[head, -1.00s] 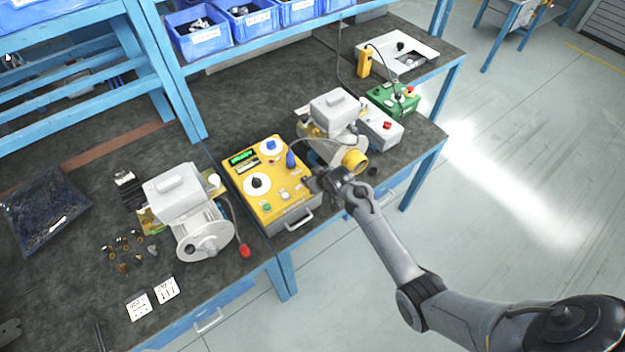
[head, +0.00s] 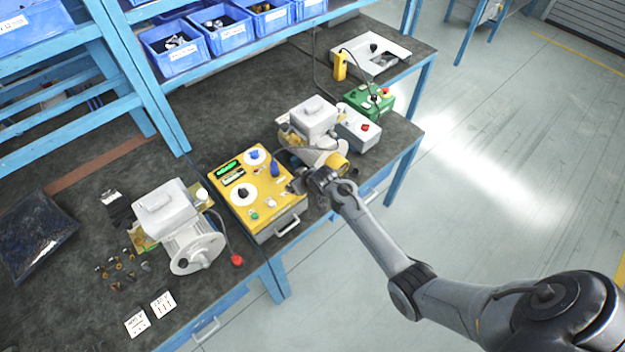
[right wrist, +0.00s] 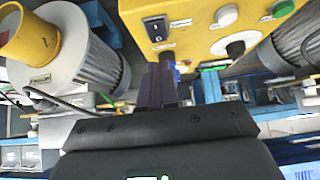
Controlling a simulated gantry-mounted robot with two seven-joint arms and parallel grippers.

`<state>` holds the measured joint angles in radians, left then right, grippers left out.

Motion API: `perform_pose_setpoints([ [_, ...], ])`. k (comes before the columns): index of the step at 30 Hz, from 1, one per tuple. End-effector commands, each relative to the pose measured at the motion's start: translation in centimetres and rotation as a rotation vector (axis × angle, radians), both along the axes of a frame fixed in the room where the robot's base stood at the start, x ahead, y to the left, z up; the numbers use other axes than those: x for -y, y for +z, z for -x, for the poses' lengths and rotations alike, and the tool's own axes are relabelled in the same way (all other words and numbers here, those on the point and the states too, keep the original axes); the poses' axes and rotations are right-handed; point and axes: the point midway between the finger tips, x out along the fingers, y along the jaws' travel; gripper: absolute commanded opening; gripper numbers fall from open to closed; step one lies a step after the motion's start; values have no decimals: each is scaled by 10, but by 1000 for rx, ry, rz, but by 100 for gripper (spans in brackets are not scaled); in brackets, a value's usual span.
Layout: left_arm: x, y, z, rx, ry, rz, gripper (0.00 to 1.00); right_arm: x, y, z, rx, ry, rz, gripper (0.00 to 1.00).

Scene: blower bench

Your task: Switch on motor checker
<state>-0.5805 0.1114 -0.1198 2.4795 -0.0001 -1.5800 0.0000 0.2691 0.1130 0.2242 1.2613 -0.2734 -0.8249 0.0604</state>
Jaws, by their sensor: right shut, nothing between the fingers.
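The motor checker (head: 284,219) is a yellow-topped box with dials, buttons and a green display (head: 228,168), near the bench's front edge. In the right wrist view its yellow panel (right wrist: 195,42) carries a black rocker switch (right wrist: 156,28), a white button, a green button and a black knob. My right gripper (head: 293,186) is at the checker's right side. In the right wrist view its fingers (right wrist: 160,75) are shut and empty, with tips just below the rocker switch; I cannot tell whether they touch the panel. A blue part (right wrist: 167,58) shows behind the tips. My left gripper is out of view.
A grey blower motor (head: 180,225) stands left of the checker, with a red-ended cable. Another motor with a yellow end (head: 337,161) stands close to my right gripper. A grey box with a red button (head: 358,130) and a green box (head: 370,100) stand beyond.

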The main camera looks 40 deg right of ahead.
Motion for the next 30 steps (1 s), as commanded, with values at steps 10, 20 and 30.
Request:
perform_pose_setpoints([
  [10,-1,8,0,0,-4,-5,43,-1,39,46,2,0,0,0],
  [20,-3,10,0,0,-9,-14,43,-2,62,75,1,1,-1,0],
  [30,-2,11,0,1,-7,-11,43,-2,65,79,0,0,0,0],
])
